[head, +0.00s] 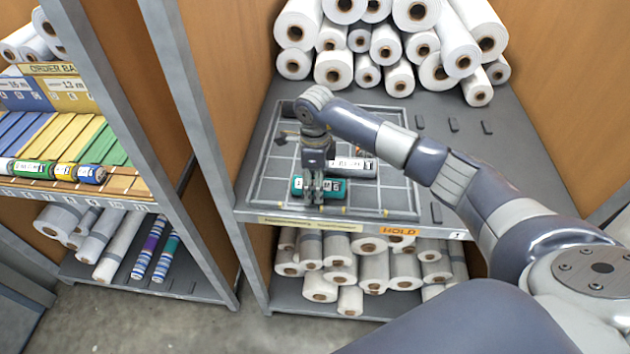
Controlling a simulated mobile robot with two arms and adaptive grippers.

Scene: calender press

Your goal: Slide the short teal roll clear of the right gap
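The short teal roll (333,188) lies on the gridded grey shelf (390,199), near its front edge, with a white label on it. My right gripper (313,198) points down at the teal roll, with its fingers in front of or around the roll's left part. I cannot tell whether they touch it or how far apart they are. A grey roll (366,172) with a white label lies just behind the teal one. The gripper hides part of both rolls. I cannot make out the right gap clearly. My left gripper is out of view.
White rolls (385,45) are stacked at the back of the shelf. An orange HOLD sign (397,231) is on the front edge. More rolls (340,270) lie on the shelf below. An order rack (60,130) with coloured lanes stands at left, past an upright post (190,110).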

